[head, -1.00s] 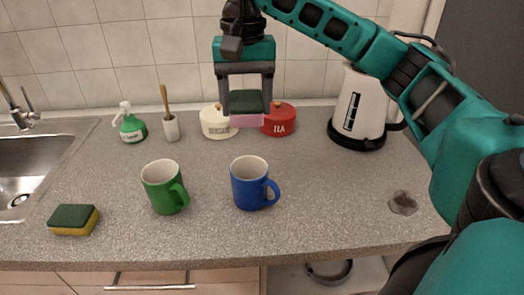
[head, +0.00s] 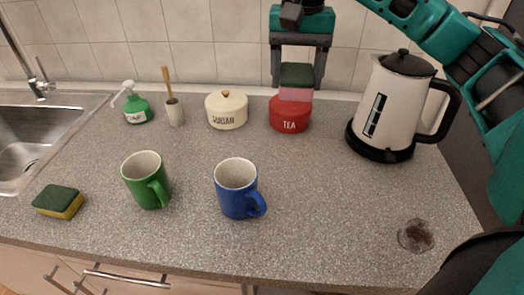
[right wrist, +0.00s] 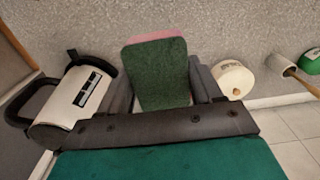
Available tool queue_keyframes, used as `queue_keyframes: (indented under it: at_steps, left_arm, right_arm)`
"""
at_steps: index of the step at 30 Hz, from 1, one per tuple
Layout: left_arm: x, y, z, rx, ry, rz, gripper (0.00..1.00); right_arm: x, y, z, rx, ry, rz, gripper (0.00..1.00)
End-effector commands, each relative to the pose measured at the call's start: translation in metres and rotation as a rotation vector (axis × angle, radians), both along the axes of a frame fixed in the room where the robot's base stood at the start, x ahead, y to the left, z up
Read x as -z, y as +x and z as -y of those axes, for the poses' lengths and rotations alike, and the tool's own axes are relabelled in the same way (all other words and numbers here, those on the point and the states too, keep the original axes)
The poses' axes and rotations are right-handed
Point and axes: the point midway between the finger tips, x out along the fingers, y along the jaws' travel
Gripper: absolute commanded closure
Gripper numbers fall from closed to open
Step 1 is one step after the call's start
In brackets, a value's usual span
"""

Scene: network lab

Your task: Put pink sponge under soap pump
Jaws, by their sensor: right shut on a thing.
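The pink sponge (head: 296,94), with a dark green top, is held between the fingers of my right gripper (head: 297,72). The soap pump (head: 136,106) is a green bottle with a white nozzle, standing upright at the back left of the counter, well to the left of the gripper. My left gripper is not in view.
A cream jar (head: 227,110) and a brush in a holder (head: 174,108) stand between the sponge and the pump. A green mug (head: 146,181), blue mug (head: 238,189) and yellow-green sponge (head: 59,201) are nearer. A kettle (head: 392,110) is right; the sink (head: 35,140) is left.

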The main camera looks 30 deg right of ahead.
Motion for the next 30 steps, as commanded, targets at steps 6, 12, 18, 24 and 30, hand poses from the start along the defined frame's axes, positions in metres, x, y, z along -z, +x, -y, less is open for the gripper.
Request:
queue_keyframes:
  at_steps: [6,12,18,24,30]
  left_arm:
    - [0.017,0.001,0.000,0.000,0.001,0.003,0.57]
    - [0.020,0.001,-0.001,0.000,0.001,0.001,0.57]
    - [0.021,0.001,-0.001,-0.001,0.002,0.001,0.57]
    - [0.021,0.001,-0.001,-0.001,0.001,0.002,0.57]
    - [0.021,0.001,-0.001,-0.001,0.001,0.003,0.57]
  right_arm:
    - [0.037,-0.001,-0.001,-0.001,0.001,-0.007,0.63]
    - [0.086,-0.001,0.000,-0.001,-0.002,-0.008,0.63]
    - [0.134,-0.001,0.000,0.000,-0.001,-0.006,0.63]
    - [0.156,0.000,0.000,0.000,0.000,-0.001,0.63]
    - [0.174,-0.001,0.000,0.000,-0.001,-0.004,0.63]
